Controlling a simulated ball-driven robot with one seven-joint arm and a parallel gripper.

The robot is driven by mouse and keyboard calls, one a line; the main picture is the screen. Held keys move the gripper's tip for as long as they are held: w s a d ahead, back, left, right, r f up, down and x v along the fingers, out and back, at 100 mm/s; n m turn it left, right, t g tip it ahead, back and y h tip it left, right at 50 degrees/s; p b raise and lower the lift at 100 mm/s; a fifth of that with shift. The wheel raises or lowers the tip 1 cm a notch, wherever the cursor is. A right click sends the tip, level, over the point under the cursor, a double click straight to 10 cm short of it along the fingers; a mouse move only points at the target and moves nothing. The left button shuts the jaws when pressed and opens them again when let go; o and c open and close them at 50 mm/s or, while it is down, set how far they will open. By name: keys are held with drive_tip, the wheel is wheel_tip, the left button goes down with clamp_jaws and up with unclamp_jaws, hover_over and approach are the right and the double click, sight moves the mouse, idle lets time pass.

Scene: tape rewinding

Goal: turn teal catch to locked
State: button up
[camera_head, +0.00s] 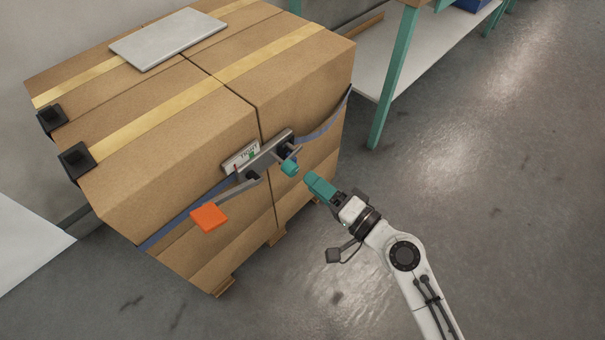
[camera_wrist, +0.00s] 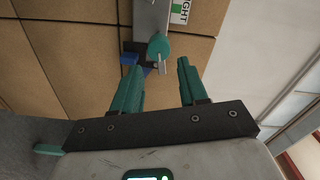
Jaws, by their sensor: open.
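The teal catch (camera_head: 290,168) is a small rounded knob at the right end of a grey metal ratchet bar (camera_head: 262,154) on the front of a stack of boxes. In the wrist view the teal catch (camera_wrist: 158,46) shows ahead, just beyond the fingertips and between their lines. My gripper (camera_head: 309,177) is open and empty, a short gap to the right of the catch. In the wrist view its two teal fingers (camera_wrist: 157,74) stand apart with nothing between them. A label reading "TIGHT" (camera_head: 241,156) with a green mark sits beside the bar.
An orange handle (camera_head: 209,217) sticks out from the bar's left part. A blue strap (camera_head: 325,127) runs around the cardboard boxes (camera_head: 170,130). A teal-legged bench (camera_head: 384,104) stands behind at right. The floor around my arm is clear.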

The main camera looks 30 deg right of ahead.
drive_tip(key=shift+s+d, duration=0.2)
drive_tip(key=shift+s, duration=0.5)
drive_tip(key=shift+o, duration=1.3)
drive_tip(key=shift+d+f, duration=0.15)
drive_tip(key=shift+d, duration=0.05)
drive_tip(key=shift+o, duration=0.2)
drive_tip(key=d+f+h+p, duration=0.1)
drive_tip(key=d+f+n+h+p, duration=0.1)
drive_tip(key=d+p, duration=0.1)
drive_tip(key=d+f+g+h+p, duration=0.1)
drive_tip(key=shift+s+d+n+h+p, duration=0.25)
drive_tip(key=shift+n+h+p, duration=0.05)
drive_tip(key=shift+n+h, duration=0.1)
drive_tip(key=n+t+y+p, duration=0.1)
drive_tip(key=n+y+p, duration=0.3)
drive_tip(key=n+p, duration=0.75)
approach(294, 172)
drive_tip(key=w+n+b, duration=0.1)
drive_tip(key=w, duration=0.2)
drive_tip(key=w+a+n+b, duration=0.1)
drive_tip(key=w, duration=0.2)
drive_tip(key=w+a+n+b, duration=0.1)
drive_tip(key=w, duration=0.2)
drive_tip(key=shift+a+n+b, duration=0.2)
drive_tip(key=shift+n+b, duration=0.15)
